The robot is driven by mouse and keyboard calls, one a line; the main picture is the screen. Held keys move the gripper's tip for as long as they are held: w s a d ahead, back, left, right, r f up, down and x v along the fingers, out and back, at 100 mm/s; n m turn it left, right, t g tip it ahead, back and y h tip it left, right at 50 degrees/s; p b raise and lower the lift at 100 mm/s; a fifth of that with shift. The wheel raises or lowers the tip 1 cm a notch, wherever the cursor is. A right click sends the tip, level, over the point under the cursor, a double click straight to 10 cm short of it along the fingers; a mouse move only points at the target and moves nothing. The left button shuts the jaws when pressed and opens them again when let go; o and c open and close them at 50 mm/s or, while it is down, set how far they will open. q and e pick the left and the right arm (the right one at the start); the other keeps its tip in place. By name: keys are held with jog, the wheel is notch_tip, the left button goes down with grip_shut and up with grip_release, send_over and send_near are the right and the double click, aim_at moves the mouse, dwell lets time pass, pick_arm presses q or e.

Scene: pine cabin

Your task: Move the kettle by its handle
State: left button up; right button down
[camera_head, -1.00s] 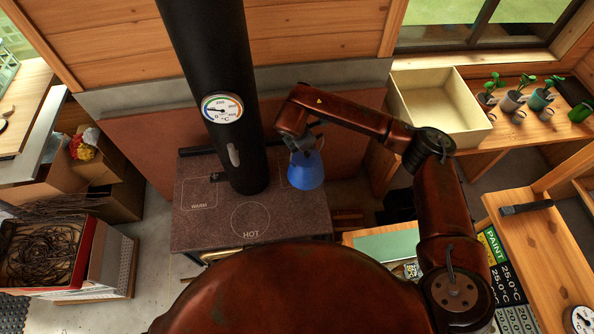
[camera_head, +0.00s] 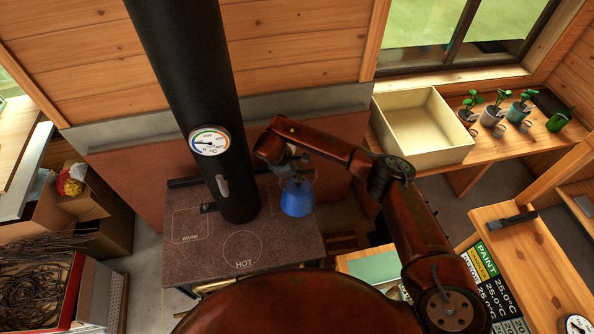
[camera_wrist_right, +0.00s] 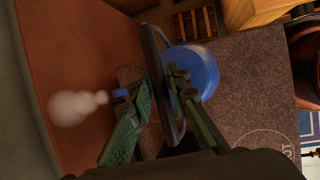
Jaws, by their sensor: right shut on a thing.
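The blue kettle (camera_head: 297,198) is at the right rear of the dark stove top (camera_head: 190,262), to the right of the black flue. In the right wrist view the kettle (camera_wrist_right: 205,72) shows its round blue body, its spout and a dark handle (camera_wrist_right: 160,75). My right gripper (camera_head: 292,170) is above the kettle. Its fingers (camera_wrist_right: 162,100) are shut on the handle. White steam (camera_wrist_right: 75,107) shows by the spout. Whether the kettle's base touches the stove is hard to tell. My left gripper is not in view.
The black flue (camera_head: 190,90) with a round temperature gauge (camera_head: 209,140) rises from the stove. The marked WARM and HOT (camera_head: 243,252) areas are bare. A cream box (camera_head: 422,125) and several potted plants stand on the shelf at right.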

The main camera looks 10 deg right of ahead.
jog(key=shift+f, duration=2.1)
jog(key=c, duration=1.8)
grip_release()
jog(key=shift+f, duration=0.1)
jog(key=b+v, duration=0.1)
jog(key=v, duration=1.1)
